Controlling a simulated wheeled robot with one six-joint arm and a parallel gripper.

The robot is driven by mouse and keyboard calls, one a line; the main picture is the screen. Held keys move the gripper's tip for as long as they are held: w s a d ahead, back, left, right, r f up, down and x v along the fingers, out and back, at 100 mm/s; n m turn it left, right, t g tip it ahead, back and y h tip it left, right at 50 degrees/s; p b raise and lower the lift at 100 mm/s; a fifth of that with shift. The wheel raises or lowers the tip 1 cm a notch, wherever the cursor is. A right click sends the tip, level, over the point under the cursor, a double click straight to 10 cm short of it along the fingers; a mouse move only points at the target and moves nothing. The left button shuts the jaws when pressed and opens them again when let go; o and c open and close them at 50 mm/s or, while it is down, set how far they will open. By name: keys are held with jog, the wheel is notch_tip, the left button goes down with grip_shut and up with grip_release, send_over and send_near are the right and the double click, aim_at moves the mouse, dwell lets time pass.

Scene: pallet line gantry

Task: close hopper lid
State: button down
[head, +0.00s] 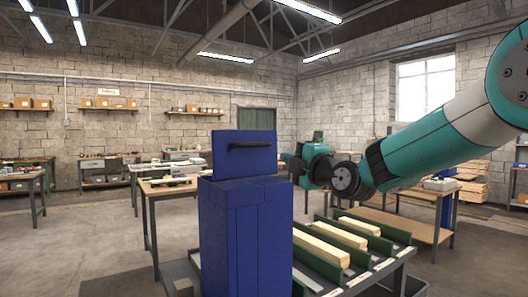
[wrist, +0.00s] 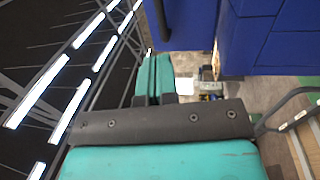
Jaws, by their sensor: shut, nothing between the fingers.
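The blue hopper (head: 245,235) stands upright in the middle of the head view. Its lid (head: 240,160) stands raised, almost upright, above the hopper top, with a dark bar handle (head: 250,145) on the face toward me. My teal gripper (head: 287,158) is just right of the lid's right edge, at about lid height. In the wrist view its two teal fingers (wrist: 155,72) lie side by side, shut and empty. Blue panels (wrist: 265,40) of the hopper fill the upper right there. I cannot tell whether the gripper touches the lid.
Green rails with wooden bars (head: 318,250) lie right of the hopper, below my arm. A wooden workbench (head: 152,188) stands behind the hopper, and another bench (head: 410,212) stands at the right. The floor at left (head: 95,255) is clear.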

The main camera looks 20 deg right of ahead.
aim_at(259, 145)
jog(key=p+x, duration=0.6)
jog(key=x, duration=0.5)
jog(key=shift+w+a+r+p, duration=0.1)
jog(key=shift+w+r+p, duration=0.05)
jog(key=shift+p, duration=0.25)
jog(key=shift+p+x, duration=0.35)
jog(key=shift+x, duration=0.45)
